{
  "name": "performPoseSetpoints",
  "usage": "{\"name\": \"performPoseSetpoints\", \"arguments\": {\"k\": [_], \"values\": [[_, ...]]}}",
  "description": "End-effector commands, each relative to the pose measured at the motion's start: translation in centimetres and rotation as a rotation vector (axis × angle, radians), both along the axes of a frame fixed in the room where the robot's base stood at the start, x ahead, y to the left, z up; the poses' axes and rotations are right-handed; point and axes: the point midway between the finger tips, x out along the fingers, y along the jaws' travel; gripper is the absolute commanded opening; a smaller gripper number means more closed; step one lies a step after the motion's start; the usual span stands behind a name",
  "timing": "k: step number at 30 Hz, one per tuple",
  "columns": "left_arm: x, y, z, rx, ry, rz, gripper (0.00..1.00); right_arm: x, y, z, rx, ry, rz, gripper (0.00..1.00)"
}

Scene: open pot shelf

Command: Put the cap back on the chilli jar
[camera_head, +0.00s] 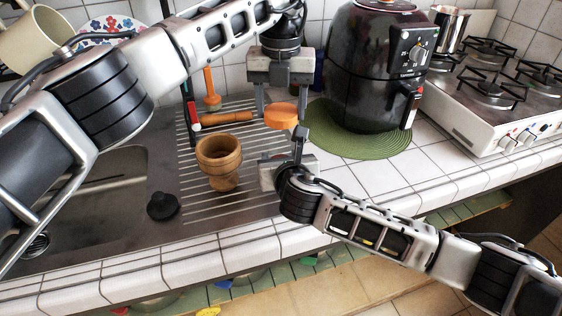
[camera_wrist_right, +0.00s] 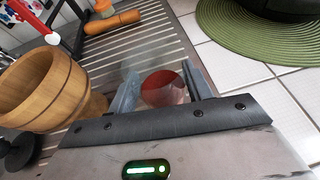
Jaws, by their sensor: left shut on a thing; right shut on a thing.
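The orange cap (camera_head: 281,115) is between the fingers of my left gripper (camera_head: 282,108), which reaches down from above and is shut on it. My right gripper (camera_head: 288,150) is lower, just below the cap in the head view. In the right wrist view, my right gripper (camera_wrist_right: 165,92) is shut on the clear chilli jar (camera_wrist_right: 162,88), with red contents showing between the fingers. The jar is hard to make out in the head view, mostly lost against the right gripper. I cannot tell the exact gap between cap and jar.
A wooden mortar (camera_head: 219,165) stands left of my right gripper on the ribbed drainer (camera_head: 200,195). A wooden pestle (camera_head: 225,118) lies behind it. A black air fryer (camera_head: 375,70) stands on a green mat (camera_head: 345,140) to the right. A black stopper (camera_head: 162,206) lies near the sink.

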Motion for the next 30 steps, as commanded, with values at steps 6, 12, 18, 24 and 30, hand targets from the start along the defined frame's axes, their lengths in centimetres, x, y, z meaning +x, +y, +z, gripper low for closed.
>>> {"name": "performPoseSetpoints", "arguments": {"k": [6,12,18,24,30], "values": [[0.0,0.0,-2.3,0.001,0.004,0.0,0.37,0.0,0.0,0.0,0.0,0.001,0.0,0.09],[0.0,0.0,-4.9,0.0,0.003,0.0,0.37,0.0,0.0,0.0,-0.001,0.001,0.0,0.09],[0.1,0.0,-5.0,0.0,0.001,0.0,0.37,0.0,0.0,-0.1,-0.001,0.001,-0.001,0.09],[0.1,0.0,-5.0,0.0,0.001,0.0,0.37,0.0,0.0,-0.1,-0.001,0.001,-0.001,0.09],[0.1,0.0,-5.3,0.0,0.002,0.0,0.37,0.0,0.0,-0.1,-0.001,0.001,-0.001,0.09]]}}
